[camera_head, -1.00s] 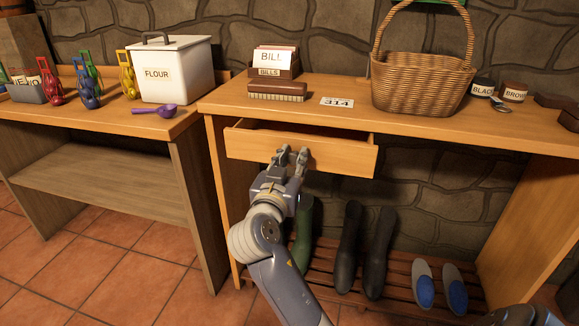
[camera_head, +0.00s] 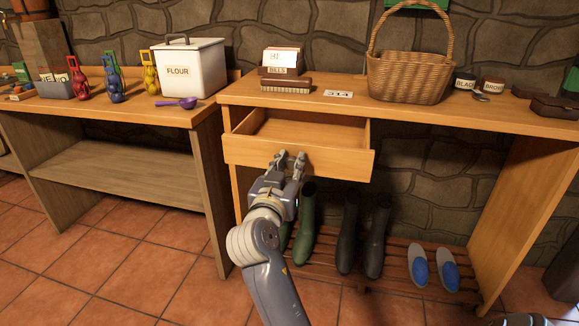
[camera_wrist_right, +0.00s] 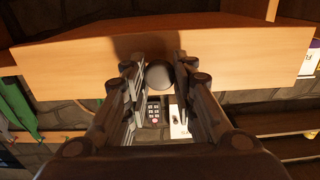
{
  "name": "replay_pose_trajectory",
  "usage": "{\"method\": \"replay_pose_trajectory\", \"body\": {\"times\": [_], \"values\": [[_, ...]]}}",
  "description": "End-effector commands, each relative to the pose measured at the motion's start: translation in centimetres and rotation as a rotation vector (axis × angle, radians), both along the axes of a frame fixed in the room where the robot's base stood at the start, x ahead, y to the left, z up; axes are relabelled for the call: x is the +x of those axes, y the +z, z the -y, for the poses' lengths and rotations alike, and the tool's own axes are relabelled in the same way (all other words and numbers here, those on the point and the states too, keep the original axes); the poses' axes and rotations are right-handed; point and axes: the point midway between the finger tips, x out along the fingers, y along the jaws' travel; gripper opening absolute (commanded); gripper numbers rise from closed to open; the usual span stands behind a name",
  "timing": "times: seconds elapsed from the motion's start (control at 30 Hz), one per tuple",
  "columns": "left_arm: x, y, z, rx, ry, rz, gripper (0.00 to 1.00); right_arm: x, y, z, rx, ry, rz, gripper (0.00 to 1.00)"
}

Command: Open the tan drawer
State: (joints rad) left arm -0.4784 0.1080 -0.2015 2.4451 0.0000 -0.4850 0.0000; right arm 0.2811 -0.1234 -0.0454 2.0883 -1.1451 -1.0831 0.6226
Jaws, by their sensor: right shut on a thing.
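The tan drawer (camera_head: 300,157) hangs under the top of the right-hand wooden table and is pulled partly out, so its inside shows and looks empty. Its front panel also fills the upper part of the right wrist view (camera_wrist_right: 90,65). My right gripper (camera_head: 291,156) is at the middle of the drawer front, shut on the round dark knob (camera_wrist_right: 158,75). The knob sits between the two fingers in the right wrist view; in the head view the fingers hide it. My left gripper is not in view.
Green boots (camera_head: 306,225), dark boots (camera_head: 348,235) and insoles (camera_head: 418,265) are on a slatted rack below. Tiled floor is clear at left.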

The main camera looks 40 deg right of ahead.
Motion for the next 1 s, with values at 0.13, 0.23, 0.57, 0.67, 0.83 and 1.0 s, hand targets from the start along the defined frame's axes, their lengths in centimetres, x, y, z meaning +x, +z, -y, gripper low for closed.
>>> {"method": "replay_pose_trajectory", "body": {"times": [0.13,0.23,0.57,0.67,0.83,1.0], "values": [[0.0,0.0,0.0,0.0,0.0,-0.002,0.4,0.0,0.1,0.0,-0.002,0.001,0.003,0.32],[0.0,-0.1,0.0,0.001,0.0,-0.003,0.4,0.0,0.1,0.0,-0.001,0.0,0.002,0.45],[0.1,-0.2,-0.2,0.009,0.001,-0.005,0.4,0.0,0.3,0.0,0.0,0.0,0.003,0.45],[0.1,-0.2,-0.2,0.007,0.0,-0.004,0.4,0.0,1.4,0.0,0.001,-0.001,0.006,0.45],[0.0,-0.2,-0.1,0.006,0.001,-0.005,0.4,0.0,4.7,0.0,0.003,0.0,0.01,0.45],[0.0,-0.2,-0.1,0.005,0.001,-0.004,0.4,0.0,7.8,0.0,0.003,0.001,0.008,0.45]]}}
